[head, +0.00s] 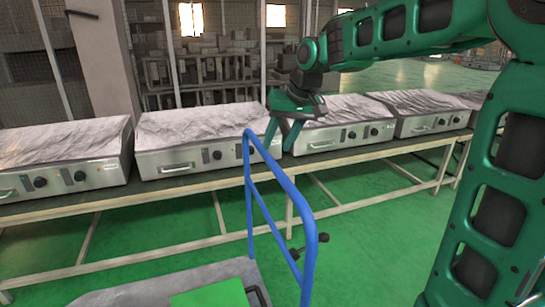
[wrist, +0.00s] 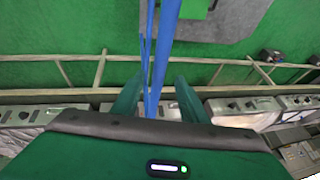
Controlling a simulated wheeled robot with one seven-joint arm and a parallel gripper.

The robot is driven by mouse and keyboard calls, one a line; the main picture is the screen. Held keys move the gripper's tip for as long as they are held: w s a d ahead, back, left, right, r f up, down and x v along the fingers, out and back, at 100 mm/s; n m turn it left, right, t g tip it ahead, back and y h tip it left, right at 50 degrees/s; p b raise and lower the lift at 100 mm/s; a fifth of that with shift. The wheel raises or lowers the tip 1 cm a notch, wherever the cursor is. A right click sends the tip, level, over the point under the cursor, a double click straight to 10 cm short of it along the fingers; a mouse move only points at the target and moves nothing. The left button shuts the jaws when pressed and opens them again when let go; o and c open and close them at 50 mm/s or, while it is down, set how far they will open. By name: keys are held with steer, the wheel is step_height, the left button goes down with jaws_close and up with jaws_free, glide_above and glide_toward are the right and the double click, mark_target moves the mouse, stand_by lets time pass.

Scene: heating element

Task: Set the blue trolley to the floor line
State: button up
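The blue trolley has a blue tubular handle (head: 280,185) over a grey platform (head: 236,270) at the bottom of the head view. My gripper (head: 281,147) points down near the handle's far end, its fingers apart. In the wrist view, my gripper (wrist: 156,98) is open and the blue handle (wrist: 159,65) passes between the two fingers in the picture. A gap shows on each side of the bar, and I cannot tell the depth between them. The grey platform (wrist: 240,15) is at the top there. I make out no floor line.
A long bench (head: 110,200) crosses behind the trolley, carrying several steel units with knobs and handles (head: 200,150). A green item (head: 210,294) lies on the platform. Green floor (head: 370,220) is open to the right of the handle. Shelving (head: 195,70) stands at the back.

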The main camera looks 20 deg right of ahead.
steer(key=x, duration=0.5)
steer(key=shift+w+f, duration=0.1)
steer(key=shift+f, duration=0.3)
jaws_close()
steer(key=shift+d, duration=0.1)
